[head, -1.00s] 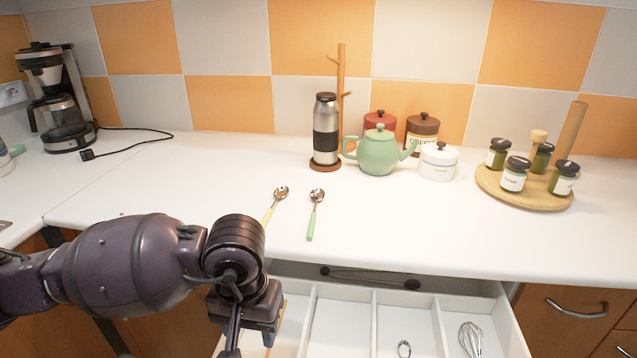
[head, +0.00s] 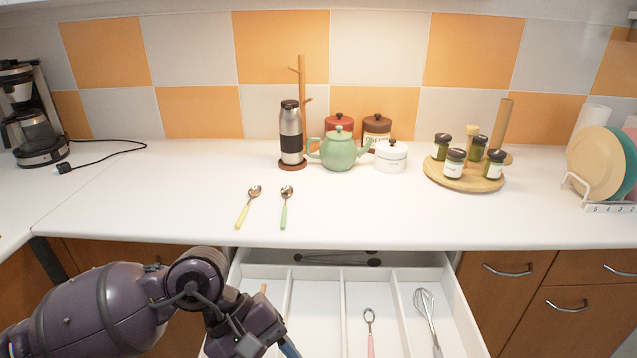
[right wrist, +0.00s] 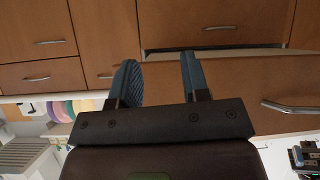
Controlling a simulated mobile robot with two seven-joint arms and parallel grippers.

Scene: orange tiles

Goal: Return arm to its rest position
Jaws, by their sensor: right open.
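My left arm comes in from the left in the head view. Its gripper (head: 289,349) is low over the left part of the open drawer (head: 448,284), with a blue finger partly showing at the frame's lower edge. The rest of that gripper is cut off, so its opening and any hold are unclear. My right gripper (right wrist: 158,78) shows in the right wrist view, with two blue fingers apart and nothing between them. Wooden cabinet fronts (right wrist: 214,66) lie beyond it, upside down. The right gripper is outside the head view.
A whisk (head: 428,310) and a pink-handled utensil (head: 370,335) lie in drawer compartments. Yellow-handled (head: 246,208) and green-handled (head: 286,206) spoons lie on the counter. A green teapot (head: 340,152) stands behind. The counter's front middle is clear.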

